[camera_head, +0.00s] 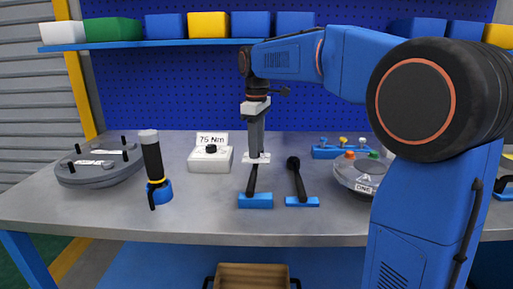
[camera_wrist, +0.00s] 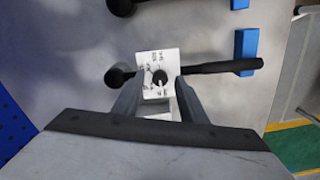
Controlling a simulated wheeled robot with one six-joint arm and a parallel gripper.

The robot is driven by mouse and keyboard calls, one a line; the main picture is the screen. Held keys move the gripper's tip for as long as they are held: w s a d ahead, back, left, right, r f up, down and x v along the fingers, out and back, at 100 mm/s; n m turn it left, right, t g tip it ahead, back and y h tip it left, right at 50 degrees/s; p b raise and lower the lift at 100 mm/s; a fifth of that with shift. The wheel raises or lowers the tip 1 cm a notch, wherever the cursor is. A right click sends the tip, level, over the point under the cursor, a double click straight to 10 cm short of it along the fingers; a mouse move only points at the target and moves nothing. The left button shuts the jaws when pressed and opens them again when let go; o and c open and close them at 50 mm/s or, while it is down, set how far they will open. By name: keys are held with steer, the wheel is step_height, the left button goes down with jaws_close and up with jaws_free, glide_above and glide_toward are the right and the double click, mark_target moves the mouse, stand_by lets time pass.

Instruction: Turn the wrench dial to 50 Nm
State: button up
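The wrench (camera_head: 252,181) lies on the bench with its handle end in a blue holder (camera_head: 255,201). A white dial plate (camera_head: 258,158) sits by its head. In the wrist view the dial plate (camera_wrist: 150,60) carries small print, too small to read surely, and a dark round knob (camera_wrist: 159,76) with a pale pointer. The wrench (camera_wrist: 220,67) runs across behind the plate. My gripper (camera_head: 257,152) points down over the plate. In the wrist view my gripper (camera_wrist: 159,92) has its fingers apart on either side of the plate's lower part, with nothing visibly clamped. Contact cannot be told.
A second dark tool (camera_head: 297,180) in a blue holder lies to the right. A white box (camera_head: 210,159) with a black knob and a "75 Nm" sign (camera_head: 211,139) stands left. A flanged shell (camera_head: 358,173) is right, a grey round cover (camera_head: 99,165) and upright tool (camera_head: 153,165) left.

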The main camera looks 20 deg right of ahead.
steer(key=shift+f, duration=0.35)
jaws_close()
steer(key=m, duration=0.5)
steer(key=shift+m, duration=0.4)
steer(key=m, duration=0.5)
steer(key=shift+m, duration=0.4)
